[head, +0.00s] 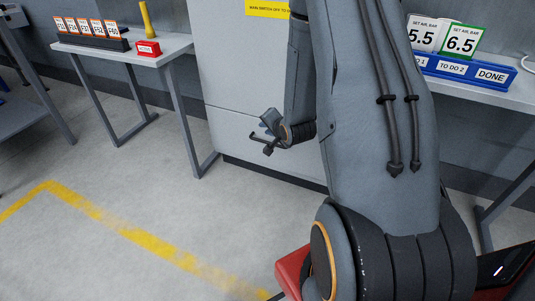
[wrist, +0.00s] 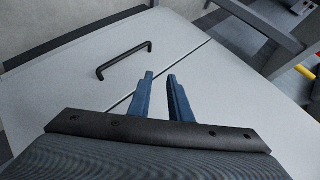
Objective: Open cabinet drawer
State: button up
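The light grey cabinet (head: 245,70) stands behind my arm in the head view. In the wrist view its front fills most of the picture, with a thin seam running diagonally between two panels. A black bar handle (wrist: 124,60) is on the left panel (wrist: 65,95). My gripper (wrist: 160,76) has two blue fingers with a gap between them and nothing in it. The fingertips are right of and below the handle in that view, apart from it. In the head view my gripper (head: 265,131) is small, in front of the cabinet's lower front. The handle cannot be clearly told apart there.
A table (head: 170,45) at the left holds a card rack (head: 92,42), a red box (head: 147,48) and a yellow item (head: 146,20). A right table (head: 505,98) holds a blue sign tray (head: 460,72). The grey floor (head: 150,195) with yellow lines is clear.

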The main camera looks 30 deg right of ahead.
jog(key=w+d+f+m+t+b, duration=0.1)
jog(key=d+f+m+b, duration=0.15)
jog(key=f, duration=0.25)
jog(key=w+d+f+m+t+b, duration=0.1)
jog(key=w+f+b, duration=0.1)
jog(key=f+b, duration=0.25)
jog(key=m+t+b, duration=0.3)
jog(key=m+b, duration=0.1)
jog(key=b, duration=0.2)
send_near(270, 143)
jog(key=w+f, duration=0.1)
jog(key=w, duration=0.3)
jog(key=shift+h, duration=0.3)
jog(key=w+b, duration=0.1)
jog(key=w, duration=0.3)
jog(key=w+d+f+b, duration=0.1)
jog(key=w, duration=0.1)
jog(key=shift+w+b, duration=0.25)
jog(key=shift+b, duration=0.1)
grip_shut()
